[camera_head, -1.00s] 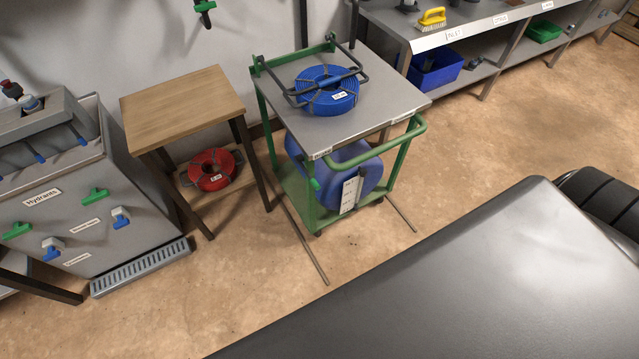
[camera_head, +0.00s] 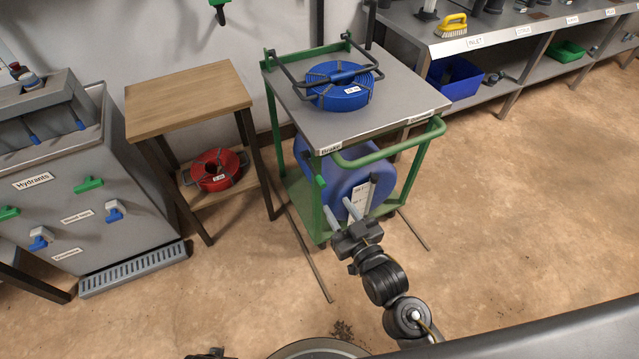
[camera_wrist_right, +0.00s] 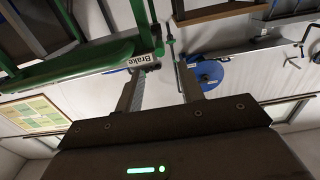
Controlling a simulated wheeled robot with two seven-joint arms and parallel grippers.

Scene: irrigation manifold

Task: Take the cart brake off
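The green-framed cart (camera_head: 345,129) has a grey top and a "Brake" label (camera_head: 329,148) at its near left corner. Below that label, a small brake lever end (camera_head: 320,182) stands out beside the green post. My right gripper (camera_head: 341,211) is open and empty, with its two fingers pointing up toward the cart, just below and in front of the lever. In the right wrist view, the label (camera_wrist_right: 140,60) and a green lever part (camera_wrist_right: 158,40) show beyond the open fingers (camera_wrist_right: 160,88); contact is not visible.
A blue hose coil (camera_head: 340,86) lies on the cart top, and a blue drum (camera_head: 337,180) stands on its lower shelf. The green push handle (camera_head: 390,150) juts out at the front. A wooden stand (camera_head: 187,98) with a red coil (camera_head: 216,169) is at left. Floor (camera_head: 520,220) at right is clear.

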